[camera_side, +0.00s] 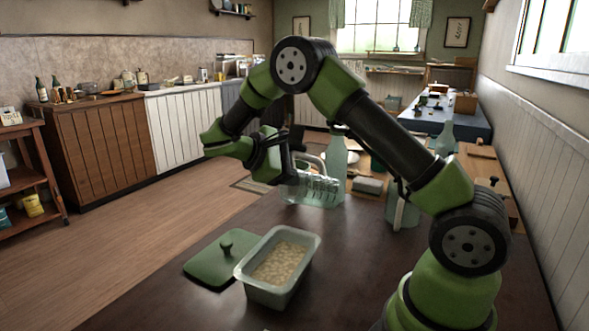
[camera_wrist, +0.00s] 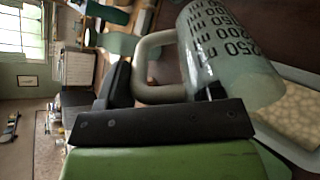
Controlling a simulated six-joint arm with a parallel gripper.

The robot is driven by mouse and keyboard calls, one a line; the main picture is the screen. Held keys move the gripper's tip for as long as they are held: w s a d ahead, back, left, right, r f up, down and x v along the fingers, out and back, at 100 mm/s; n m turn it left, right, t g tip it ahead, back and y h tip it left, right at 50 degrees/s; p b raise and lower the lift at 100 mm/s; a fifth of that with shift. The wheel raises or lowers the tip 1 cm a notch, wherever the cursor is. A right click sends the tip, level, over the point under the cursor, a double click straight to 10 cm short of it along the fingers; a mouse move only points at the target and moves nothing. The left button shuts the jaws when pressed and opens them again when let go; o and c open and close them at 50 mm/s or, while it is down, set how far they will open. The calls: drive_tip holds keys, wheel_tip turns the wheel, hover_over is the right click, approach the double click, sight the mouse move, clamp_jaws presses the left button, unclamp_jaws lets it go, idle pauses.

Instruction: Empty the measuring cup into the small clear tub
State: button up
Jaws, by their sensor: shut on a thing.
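My gripper (camera_side: 292,163) is shut on the handle of the measuring cup (camera_side: 318,189), a clear greenish cup with dark volume marks. The cup is tipped well over on its side, above the dark table and behind the tub. In the wrist view the cup (camera_wrist: 225,55) and its looped handle show beside the black fingers (camera_wrist: 138,100). I see no contents in the cup. The small clear tub (camera_side: 265,294) is rectangular, open and holds pale flakes; it also shows partly at the right of the wrist view (camera_wrist: 300,108). I see no stream between cup and tub.
A green lid with a knob (camera_side: 212,266) lies left of the tub. A tall pale bottle (camera_side: 336,150) stands close behind the cup. A grey block (camera_side: 369,186) and a glass vessel (camera_side: 402,212) stand to the right. The table's front left is clear.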

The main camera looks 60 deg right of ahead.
drive_tip(key=r+t+y, duration=0.1)
drive_tip(key=r+y, duration=0.1)
drive_tip(key=y, duration=0.1)
drive_tip(key=shift+t, duration=0.4)
drive_tip(key=shift+r+t+y, duration=0.55)
drive_tip(key=shift+r+y, duration=0.05)
drive_tip(key=shift+y, duration=0.35)
drive_tip(key=shift+r+t+y, duration=0.55)
drive_tip(key=shift+r+y, duration=0.05)
drive_tip(key=shift+y, duration=0.35)
drive_tip(key=shift+r, duration=0.1)
drive_tip(key=shift+r+t+y, duration=0.6)
drive_tip(key=shift+y, duration=0.4)
drive_tip(key=shift+r+t+y, duration=0.55)
drive_tip(key=shift+t+y, duration=0.05)
drive_tip(key=shift+y, duration=0.4)
